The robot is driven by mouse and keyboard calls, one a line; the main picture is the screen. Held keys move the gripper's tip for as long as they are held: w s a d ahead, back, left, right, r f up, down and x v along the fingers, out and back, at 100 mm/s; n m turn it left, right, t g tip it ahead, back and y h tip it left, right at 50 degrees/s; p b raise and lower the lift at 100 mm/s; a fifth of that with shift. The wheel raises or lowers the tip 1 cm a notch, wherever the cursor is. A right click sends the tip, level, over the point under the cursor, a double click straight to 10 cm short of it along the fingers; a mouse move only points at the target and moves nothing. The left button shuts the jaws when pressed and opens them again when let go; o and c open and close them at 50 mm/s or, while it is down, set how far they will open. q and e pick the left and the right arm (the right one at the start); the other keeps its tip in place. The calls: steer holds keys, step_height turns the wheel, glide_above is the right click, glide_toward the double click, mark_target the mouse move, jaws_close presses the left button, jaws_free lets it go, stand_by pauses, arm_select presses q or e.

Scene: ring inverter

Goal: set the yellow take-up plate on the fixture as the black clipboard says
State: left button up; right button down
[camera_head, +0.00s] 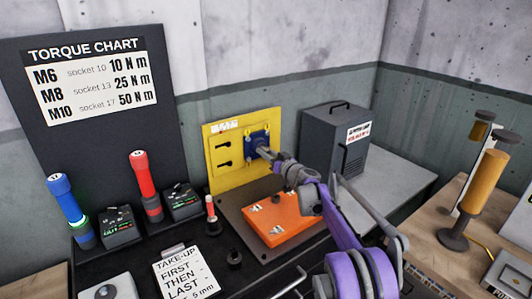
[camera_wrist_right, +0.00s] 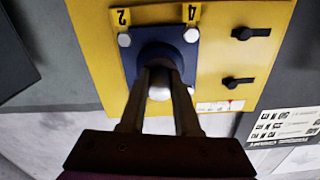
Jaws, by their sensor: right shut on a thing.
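The yellow take-up plate (camera_head: 226,170) stands upright at the back of the bench. It carries a blue block (camera_head: 256,140) with corner bolts, two dark slotted features and a white scale. In the right wrist view the yellow plate (camera_wrist_right: 262,60) fills the upper part, with tags 2 and 4 above the blue block (camera_wrist_right: 185,50) and a red mark on the scale (camera_wrist_right: 218,106). My right gripper (camera_head: 263,151) is shut on a round pale knob (camera_wrist_right: 159,88) at the middle of the blue block. The clipboard (camera_head: 186,272) reads "TAKE-UP FIRST THEN LAST 5 mm". My left gripper is out of view.
An orange plate (camera_head: 288,222) lies on a dark base under my right arm. A grey box (camera_head: 328,145) stands behind it. A blue (camera_head: 66,205) and a red torque tool (camera_head: 144,180) stand left. A torque chart (camera_head: 90,80) hangs behind.

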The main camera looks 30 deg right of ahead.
steer(key=shift+r+p, duration=0.1)
steer(key=shift+p, duration=0.3)
steer(key=shift+d, duration=0.1)
steer(key=c, duration=0.6)
jaws_free()
steer(key=s, duration=1.1)
steer(key=shift+d+b, duration=0.35)
steer(key=shift+d, duration=0.05)
steer(key=shift+w+a, duration=0.1)
